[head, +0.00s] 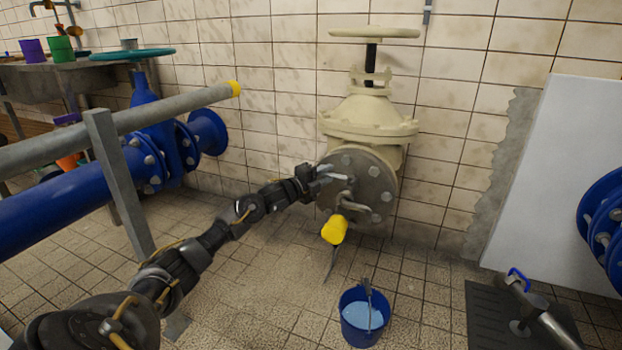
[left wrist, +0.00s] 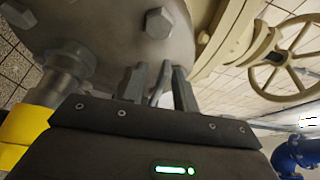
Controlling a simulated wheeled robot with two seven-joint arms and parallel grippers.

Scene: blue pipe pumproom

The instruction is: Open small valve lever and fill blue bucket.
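My left gripper (head: 324,174) is at the round grey flange (head: 372,187) of the cream valve. In the left wrist view, a small grey lever (left wrist: 160,82) stands between the fingers of my left gripper (left wrist: 158,88). The fingers look apart, with a narrow gap beside the lever; contact is unclear. Below the flange, a yellow-ended spout (head: 334,230) points down; its yellow part also shows in the left wrist view (left wrist: 22,130). The blue bucket (head: 352,334) stands upright on the floor, below and right of the spout, with pale blue inside. My right gripper is out of view.
A blue pipe (head: 60,205) and grey rail (head: 150,122) lie left of my arm. A dark mat (head: 490,318) with a blue-handled pipe fitting (head: 520,280) is at lower right. A thin grey streak below the spout is unclear. Floor tiles around the bucket are clear.

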